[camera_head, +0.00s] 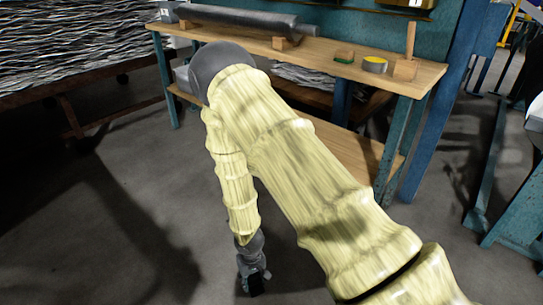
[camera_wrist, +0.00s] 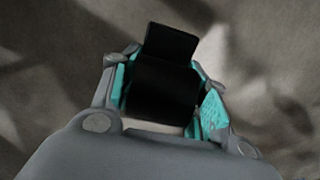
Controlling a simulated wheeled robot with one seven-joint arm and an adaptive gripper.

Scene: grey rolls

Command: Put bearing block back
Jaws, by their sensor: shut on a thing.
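A black block with an upright flat plate, which looks like the bearing block (camera_wrist: 165,85), sits between the teal-padded fingers of my gripper (camera_wrist: 166,98) in the wrist view. The gripper is shut on it. In the head view my gripper (camera_head: 254,280) hangs low over the grey floor, in front of and below the workbench, with the dark block (camera_head: 257,286) small and partly hidden at its tip. The block's underside and far faces are hidden.
A wooden-topped workbench (camera_head: 335,55) with teal legs stands behind my arm. A rack of sheets (camera_head: 70,40) stands left.

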